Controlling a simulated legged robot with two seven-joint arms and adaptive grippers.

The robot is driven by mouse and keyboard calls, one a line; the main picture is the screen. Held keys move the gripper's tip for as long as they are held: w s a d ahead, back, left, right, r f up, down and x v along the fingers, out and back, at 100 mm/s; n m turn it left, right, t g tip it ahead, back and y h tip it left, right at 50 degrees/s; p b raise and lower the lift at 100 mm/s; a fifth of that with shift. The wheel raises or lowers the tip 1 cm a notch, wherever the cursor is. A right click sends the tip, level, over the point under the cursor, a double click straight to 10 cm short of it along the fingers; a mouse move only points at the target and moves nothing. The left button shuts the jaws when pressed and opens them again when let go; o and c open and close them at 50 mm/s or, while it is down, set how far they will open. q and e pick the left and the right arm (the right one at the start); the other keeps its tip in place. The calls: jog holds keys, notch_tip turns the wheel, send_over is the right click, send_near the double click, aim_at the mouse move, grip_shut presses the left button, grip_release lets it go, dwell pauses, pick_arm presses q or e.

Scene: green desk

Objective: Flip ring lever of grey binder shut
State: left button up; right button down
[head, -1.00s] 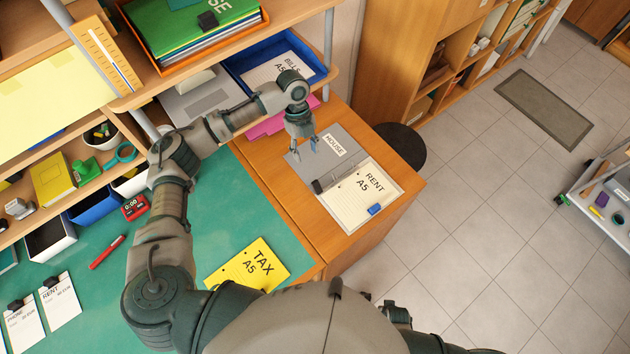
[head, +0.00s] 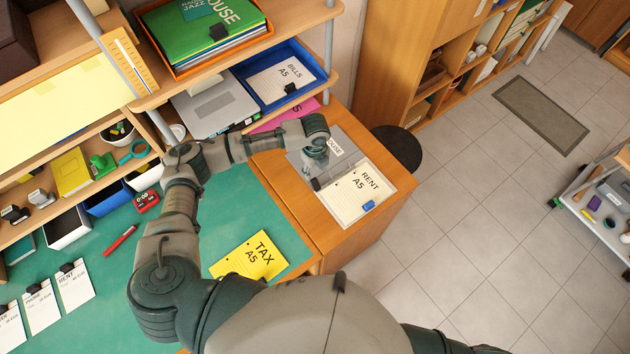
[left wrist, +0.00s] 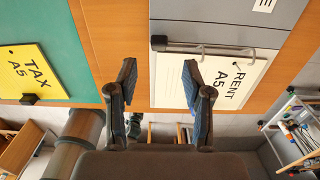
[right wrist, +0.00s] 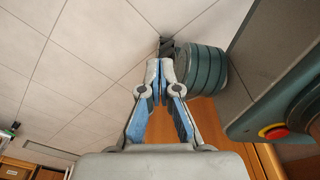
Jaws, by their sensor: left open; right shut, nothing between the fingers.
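The grey binder (head: 330,150) lies open on the wooden desk part, its cover towards the back and a white RENT A5 sheet (head: 360,190) on the near side. Its ring mechanism (left wrist: 210,47) runs between them, with a dark block at the left end, probably the lever (left wrist: 159,43). Two thin rings show; I cannot tell whether they are closed. My left gripper (left wrist: 160,78) is open and empty above the sheet's left edge, near the dark block. My right gripper (right wrist: 160,76) is shut and empty, away from the binder.
A blue block (head: 369,205) lies on the sheet. A yellow TAX sheet (head: 248,258) lies on the green desk to the left. A pink folder (head: 284,117) and a shelf with a blue tray (head: 318,77) stand behind the binder.

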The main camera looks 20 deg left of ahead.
aim_at(315, 180)
pick_arm(q)
notch_tip(315, 180, down, 8)
jog(key=shift+f+b, duration=0.1)
jog(key=shift+b, duration=0.2)
jog(key=shift+a+f, duration=0.15)
jog(key=shift+f, duration=0.25)
pick_arm(e)
jog(key=shift+w+a+r, duration=0.1)
jog(key=shift+w+a, duration=0.1)
jog(key=shift+w, duration=0.25)
jog(key=shift+w+a+r, duration=0.1)
jog(key=shift+w+a, duration=0.1)
jog(key=shift+w, duration=0.2)
pick_arm(q)
jog(key=shift+c, duration=0.3)
pick_arm(e)
jog(key=shift+f, duration=0.1)
pick_arm(q)
jog(key=c, duration=0.8)
grip_shut()
pick_arm(e)
jog(key=shift+w+d, duration=0.2)
jog(key=shift+d, duration=0.1)
